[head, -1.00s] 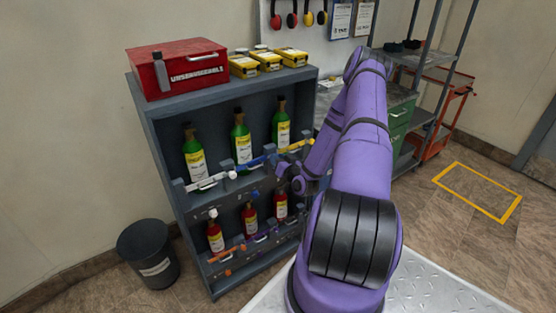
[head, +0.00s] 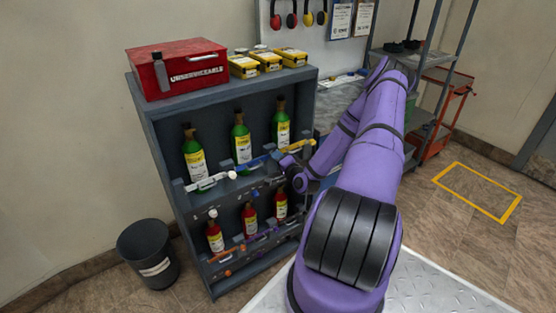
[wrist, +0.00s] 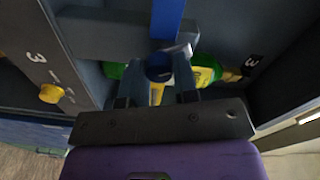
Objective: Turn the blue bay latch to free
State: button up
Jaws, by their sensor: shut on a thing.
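The blue bay latch (head: 260,161) is a blue bar across the front of the upper shelf, at the middle green bottle (head: 241,140), in the head view. In the wrist view, the blue bar (wrist: 168,18) runs up from between my fingers, with a dark blue round end at the fingertips. My gripper (wrist: 158,72) is shut on this end of the latch. In the head view my gripper (head: 283,160) is small and partly hidden by my wrist, so the exact contact does not show there.
A white latch (head: 210,181) lies to the left and a yellow latch (head: 298,145) to the right. Red bottles (head: 250,218) with orange and purple latches stand below. A yellow knob (wrist: 50,93) is close at left in the wrist view. A bin (head: 150,255) stands on the floor.

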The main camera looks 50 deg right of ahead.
jog(key=m, duration=0.5)
jog(key=shift+f+m, duration=0.1)
jog(key=shift+m, duration=0.2)
dwell(0.4)
jog(key=o, duration=0.9)
jog(key=shift+y, duration=0.3)
jog(key=v, duration=1.1)
jog(key=shift+w, duration=0.1)
